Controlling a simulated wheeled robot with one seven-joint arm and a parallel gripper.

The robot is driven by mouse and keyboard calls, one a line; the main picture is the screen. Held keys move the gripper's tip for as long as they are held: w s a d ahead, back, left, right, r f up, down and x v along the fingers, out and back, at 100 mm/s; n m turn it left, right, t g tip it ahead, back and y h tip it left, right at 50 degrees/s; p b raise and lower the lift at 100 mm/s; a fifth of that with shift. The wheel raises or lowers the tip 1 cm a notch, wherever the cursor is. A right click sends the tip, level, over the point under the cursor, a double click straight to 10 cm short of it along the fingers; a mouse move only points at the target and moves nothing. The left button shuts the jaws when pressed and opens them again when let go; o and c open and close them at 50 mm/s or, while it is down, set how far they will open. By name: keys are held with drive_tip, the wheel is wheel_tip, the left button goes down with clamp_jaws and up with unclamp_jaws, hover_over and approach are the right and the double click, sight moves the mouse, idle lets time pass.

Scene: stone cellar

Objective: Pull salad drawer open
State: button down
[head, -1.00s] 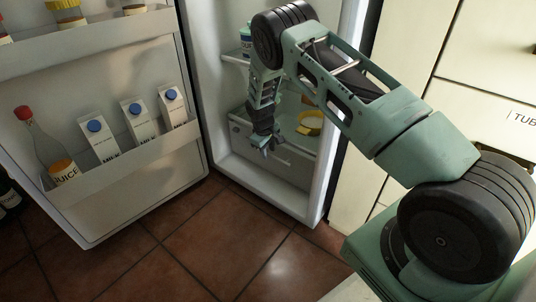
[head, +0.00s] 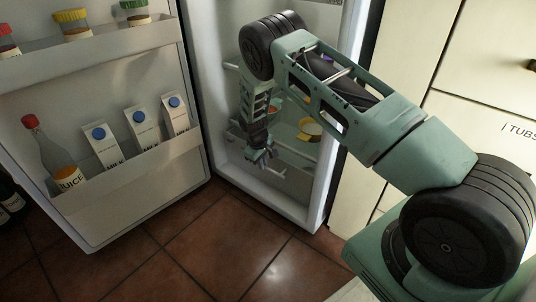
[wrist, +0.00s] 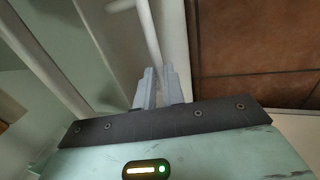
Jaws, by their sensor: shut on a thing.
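The salad drawer (head: 298,157) is a pale, see-through drawer low inside the open fridge. Its front stands out a little, and a yellow-rimmed round thing (head: 309,130) shows in or behind it. My gripper (head: 262,158) is at the drawer's front, shut on its thin light handle bar. In the wrist view the two grey fingers (wrist: 160,88) are close together at the white bar (wrist: 149,30). The exact grip is partly hidden by the fingers.
The fridge door (head: 125,195) stands wide open at left, its shelves holding milk cartons (head: 143,127), a juice bottle (head: 58,165) and jars. Cream cabinets (head: 470,80) stand at right. The tiled floor (head: 200,250) in front is clear.

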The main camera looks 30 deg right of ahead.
drive_tip(key=s+a+p, duration=0.3)
drive_tip(key=a, duration=0.7)
drive_tip(key=s+a+p, duration=0.3)
drive_tip(key=s+a, duration=0.1)
drive_tip(key=a, duration=0.6)
drive_tip(key=shift+s+a, duration=0.3)
drive_tip(key=shift+a, duration=0.1)
drive_tip(key=c, duration=1.5)
unclamp_jaws()
drive_tip(key=a+r+p, duration=0.1)
drive_tip(key=r+p, duration=0.1)
drive_tip(key=r, duration=0.3)
drive_tip(key=a+r+p, duration=0.1)
drive_tip(key=r+p, duration=0.1)
drive_tip(key=r, duration=0.4)
drive_tip(key=s+a+r+p, duration=0.1)
drive_tip(key=r+p, duration=0.1)
drive_tip(key=r, duration=0.4)
drive_tip(key=shift+a, duration=0.1)
